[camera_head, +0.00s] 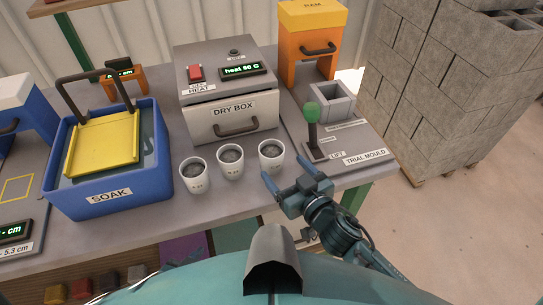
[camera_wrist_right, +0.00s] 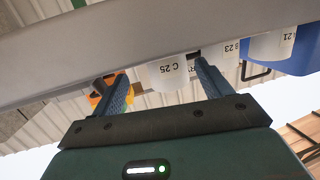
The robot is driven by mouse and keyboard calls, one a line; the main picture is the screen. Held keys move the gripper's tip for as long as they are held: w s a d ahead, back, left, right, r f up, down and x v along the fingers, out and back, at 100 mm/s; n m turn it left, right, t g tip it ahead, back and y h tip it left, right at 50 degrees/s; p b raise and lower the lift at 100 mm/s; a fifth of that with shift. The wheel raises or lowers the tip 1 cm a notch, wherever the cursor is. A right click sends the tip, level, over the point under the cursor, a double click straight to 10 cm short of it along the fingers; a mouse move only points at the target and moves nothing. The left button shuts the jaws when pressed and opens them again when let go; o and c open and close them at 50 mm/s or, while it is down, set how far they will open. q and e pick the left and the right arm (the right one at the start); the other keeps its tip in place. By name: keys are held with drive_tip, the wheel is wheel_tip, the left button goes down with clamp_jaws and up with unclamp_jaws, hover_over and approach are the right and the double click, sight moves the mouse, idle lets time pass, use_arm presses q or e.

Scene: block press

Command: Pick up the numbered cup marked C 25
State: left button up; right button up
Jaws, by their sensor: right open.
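The white cup marked C 25 (camera_wrist_right: 169,74) appears upside down in the right wrist view, framed between my open fingers. In the head view it is the rightmost of three white cups (camera_head: 271,155), upright on the table with dark grey contents. My right gripper (camera_head: 284,174) is open and empty, just in front of this cup with its fingertips pointing at it. The cup appears to be beyond the fingertips. The middle cup (camera_head: 231,161) and left cup (camera_head: 195,175) stand to its left; their labels read 23 and 21 in the wrist view. My left gripper is not in view.
The dry box (camera_head: 228,115) stands behind the cups. The trial mould (camera_head: 345,150) with its green-knobbed lever (camera_head: 311,115) is close on the right. The blue soak tub (camera_head: 110,180) is left of the cups. The table's front edge is between the cups and my body.

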sight(278, 166)
drive_tip(key=shift+s+a+x, duration=0.1)
drive_tip(key=shift+a+x, duration=0.1)
drive_tip(key=shift+x, duration=1.3)
drive_tip(key=shift+s+a+x, duration=0.1)
drive_tip(key=shift+a+x, duration=0.05)
drive_tip(key=shift+x, duration=1.35)
drive_tip(key=shift+f, duration=0.1)
drive_tip(key=shift+c, duration=0.4)
drive_tip(key=c, duration=1.1)
